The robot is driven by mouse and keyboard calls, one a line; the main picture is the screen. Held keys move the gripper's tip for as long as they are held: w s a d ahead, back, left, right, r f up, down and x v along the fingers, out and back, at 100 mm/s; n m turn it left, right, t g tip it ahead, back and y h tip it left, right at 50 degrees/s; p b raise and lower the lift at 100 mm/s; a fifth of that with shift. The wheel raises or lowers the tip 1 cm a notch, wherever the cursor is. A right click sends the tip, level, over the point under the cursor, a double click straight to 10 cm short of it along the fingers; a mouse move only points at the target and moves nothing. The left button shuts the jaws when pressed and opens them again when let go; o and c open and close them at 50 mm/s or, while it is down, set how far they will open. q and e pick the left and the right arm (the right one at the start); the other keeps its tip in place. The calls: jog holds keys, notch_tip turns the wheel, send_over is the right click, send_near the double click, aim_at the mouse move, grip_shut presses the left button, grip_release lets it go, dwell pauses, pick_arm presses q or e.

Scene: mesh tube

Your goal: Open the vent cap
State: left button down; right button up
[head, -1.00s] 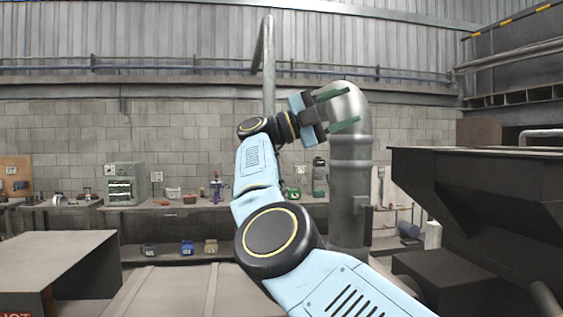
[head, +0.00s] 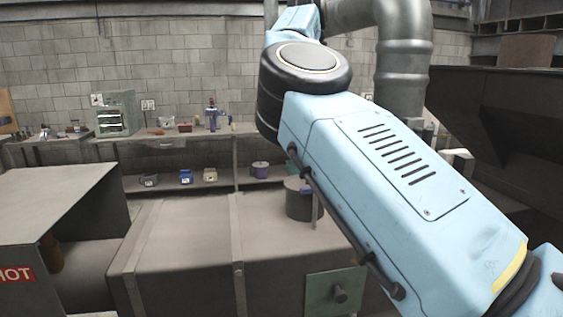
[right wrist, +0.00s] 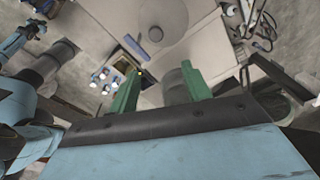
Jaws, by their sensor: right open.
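No part is clearly marked as the vent cap. A short dark grey cylinder (head: 299,200) with a thin upright bar stands on the grey box top in the head view, partly behind my right arm. A large grey vent pipe (head: 403,75) rises behind the arm. In the right wrist view, my right gripper (right wrist: 158,55) has its two green fingers wide apart. A dark rounded cylinder (right wrist: 178,88) shows between them, and I cannot tell whether it is touched. In the head view the right gripper is out of frame.
A green plate with a knob (head: 338,294) is on the box's front. A workbench (head: 180,137) with small items runs along the back wall. A dark hopper (head: 510,105) stands at right, and a grey cabinet (head: 55,200) at left. The box top (head: 190,235) is mostly bare.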

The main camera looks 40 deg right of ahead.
jog(key=b, duration=0.2)
send_over(306, 177)
jog(key=d, duration=0.1)
jog(key=shift+t+y, duration=0.3)
jog(key=shift+y, duration=0.1)
jog(key=f, duration=0.6)
jog(key=shift+d+f, duration=0.2)
jog(key=shift+f, duration=0.05)
notch_tip(306, 177, down, 6)
jog(key=shift+w+r, duration=0.15)
jog(key=shift+r, duration=0.1)
jog(key=shift+f, duration=0.25)
jog(key=shift+c, duration=1)
pick_arm(q)
jog(key=shift+s+a+f, duration=0.15)
jog(key=shift+s+f, duration=0.75)
jog(key=shift+f, duration=0.3)
pick_arm(e)
grip_shut()
